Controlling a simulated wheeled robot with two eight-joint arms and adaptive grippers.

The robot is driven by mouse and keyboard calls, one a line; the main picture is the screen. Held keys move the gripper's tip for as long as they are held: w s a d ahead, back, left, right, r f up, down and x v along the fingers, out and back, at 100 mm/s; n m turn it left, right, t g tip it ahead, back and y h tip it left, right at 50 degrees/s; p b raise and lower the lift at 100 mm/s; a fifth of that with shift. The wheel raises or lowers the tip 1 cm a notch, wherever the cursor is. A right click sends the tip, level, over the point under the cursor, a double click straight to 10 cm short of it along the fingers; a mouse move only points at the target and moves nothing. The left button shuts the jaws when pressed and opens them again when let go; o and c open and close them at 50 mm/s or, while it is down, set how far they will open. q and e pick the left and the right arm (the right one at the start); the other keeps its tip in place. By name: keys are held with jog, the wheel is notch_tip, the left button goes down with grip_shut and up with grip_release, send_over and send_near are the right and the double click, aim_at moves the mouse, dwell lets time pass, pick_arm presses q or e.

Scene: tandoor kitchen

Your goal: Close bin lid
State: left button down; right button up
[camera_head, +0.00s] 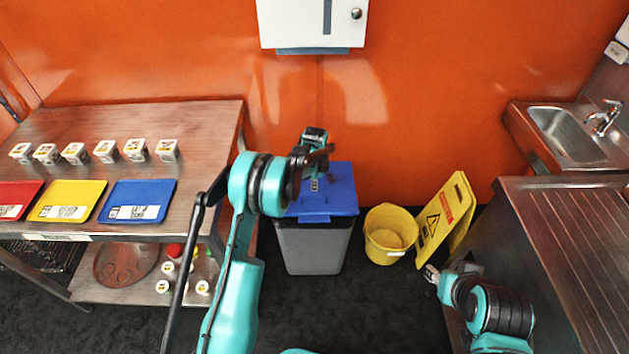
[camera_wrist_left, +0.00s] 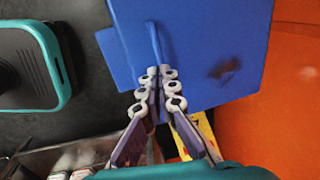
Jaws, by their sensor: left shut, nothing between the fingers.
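The grey bin (camera_head: 313,248) stands on the dark floor against the orange wall, with a dark liner edge under its rim. Its blue lid (camera_head: 340,195) lies across the top and looks down, though the arm hides part of it. The lid also fills much of the left wrist view (camera_wrist_left: 215,50). My left gripper (camera_head: 314,185) is over the lid, fingers pointing down, shut and empty. Its fingertips in the left wrist view (camera_wrist_left: 160,82) are together in front of the blue surface; I cannot tell whether they touch it. My right gripper (camera_head: 431,273) is low at right, away from the bin.
A yellow bucket (camera_head: 390,235) and a yellow wet-floor sign (camera_head: 445,220) stand right of the bin. A steel table (camera_head: 200,125) with coloured trays is at left. A steel counter (camera_head: 570,230) and sink (camera_head: 568,135) are at right. A white dispenser (camera_head: 295,22) hangs above.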

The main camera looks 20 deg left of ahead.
aim_at(314, 196)
pick_arm(q)
jog(key=f, duration=0.2)
jog(key=f+b, duration=0.1)
jog(key=f, duration=0.1)
jog(key=shift+w+a, duration=0.1)
jog(key=shift+w, duration=0.1)
jog(key=shift+s+f+b, duration=0.2)
jog(key=shift+f+b, duration=0.25)
jog(key=shift+f, duration=0.15)
jog(key=shift+s+f+b, duration=0.15)
jog(key=shift+f+b, duration=0.3)
jog(key=shift+f, duration=0.15)
jog(key=shift+s+d+f, duration=0.2)
jog(key=shift+f, duration=0.05)
jog(key=shift+r, duration=0.15)
